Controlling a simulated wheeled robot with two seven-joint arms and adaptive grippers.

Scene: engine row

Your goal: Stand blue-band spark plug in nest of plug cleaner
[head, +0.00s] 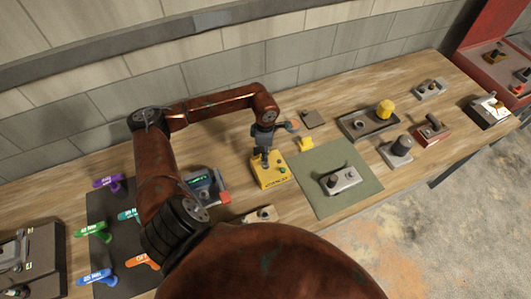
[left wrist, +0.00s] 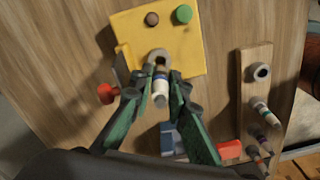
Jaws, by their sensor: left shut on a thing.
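The plug cleaner is a yellow box (head: 272,182) on the bench; in the left wrist view its yellow top (left wrist: 195,50) shows a grey ring-shaped nest (left wrist: 158,56), a brown knob and a green button. My left gripper (head: 264,157) is over the cleaner. In the left wrist view the left gripper (left wrist: 158,92) is shut on a spark plug (left wrist: 160,90) with a pale body and a dark bluish band. The plug's far end meets the nest in the picture; I cannot tell whether it is inside or just above. My right gripper is not in view.
A wooden plug rack (left wrist: 254,85) with an empty socket and several banded plugs stands beside the cleaner. A green mat (head: 345,200) with a grey metal part lies to the right. Colored-handled tools (head: 92,230) lie on a dark mat at left.

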